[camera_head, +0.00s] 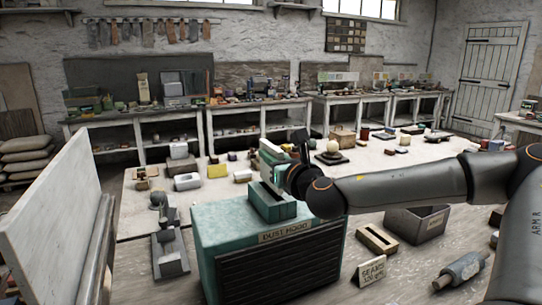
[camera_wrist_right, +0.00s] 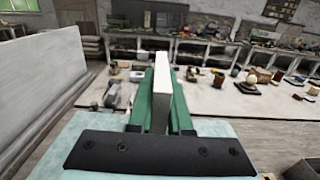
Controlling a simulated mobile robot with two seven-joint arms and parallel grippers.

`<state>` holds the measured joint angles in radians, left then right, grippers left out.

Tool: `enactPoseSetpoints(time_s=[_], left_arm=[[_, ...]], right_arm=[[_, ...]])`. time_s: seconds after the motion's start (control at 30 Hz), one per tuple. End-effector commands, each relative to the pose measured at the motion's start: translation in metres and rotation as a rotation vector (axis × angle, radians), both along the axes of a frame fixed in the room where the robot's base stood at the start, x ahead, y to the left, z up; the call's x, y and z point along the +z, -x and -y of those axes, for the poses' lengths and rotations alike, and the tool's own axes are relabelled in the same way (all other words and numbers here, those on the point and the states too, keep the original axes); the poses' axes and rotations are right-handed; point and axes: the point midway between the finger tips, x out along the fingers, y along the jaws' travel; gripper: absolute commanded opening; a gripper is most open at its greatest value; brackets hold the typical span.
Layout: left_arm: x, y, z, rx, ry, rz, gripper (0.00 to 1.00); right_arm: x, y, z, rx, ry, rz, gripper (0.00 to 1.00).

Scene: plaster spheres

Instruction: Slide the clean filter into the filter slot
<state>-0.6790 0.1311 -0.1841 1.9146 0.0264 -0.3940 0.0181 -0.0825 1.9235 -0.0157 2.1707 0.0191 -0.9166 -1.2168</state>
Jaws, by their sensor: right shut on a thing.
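The teal dust hood (camera_head: 215,240) stands on the front bench, with a dark louvred front and a "DUST HOOD" label. The filter slot (camera_head: 273,208) is a raised teal collar on its top. My right gripper (camera_head: 272,153) is above the hood's top, close to the slot. In the right wrist view its green fingers (camera_wrist_right: 162,110) are shut on a pale, thin slab, the clean filter (camera_wrist_right: 161,85), which stands upright between them. The filter appears above the slot; whether its lower edge touches the collar is hidden. My left gripper is not in view.
A tan open frame (camera_head: 377,240), a dark bin (camera_head: 418,222), a small sign (camera_head: 370,271) and a grey cylinder (camera_head: 462,271) lie to the right. A grey metal device (camera_head: 170,254) stands left of the hood. A pale upright panel (camera_head: 55,215) rises at far left.

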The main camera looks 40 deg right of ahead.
Motion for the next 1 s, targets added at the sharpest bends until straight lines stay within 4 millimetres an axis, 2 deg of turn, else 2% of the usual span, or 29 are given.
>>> enactPoseSetpoints(time_s=[0.37, 1.0], left_arm=[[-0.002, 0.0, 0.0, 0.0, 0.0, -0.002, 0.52], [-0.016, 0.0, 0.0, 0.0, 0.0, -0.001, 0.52]], right_arm=[[-0.001, 0.0, 0.0, 0.0, 0.0, 0.001, 0.0], [-0.016, 0.0, 0.0, 0.0, 0.0, 0.001, 0.0]])
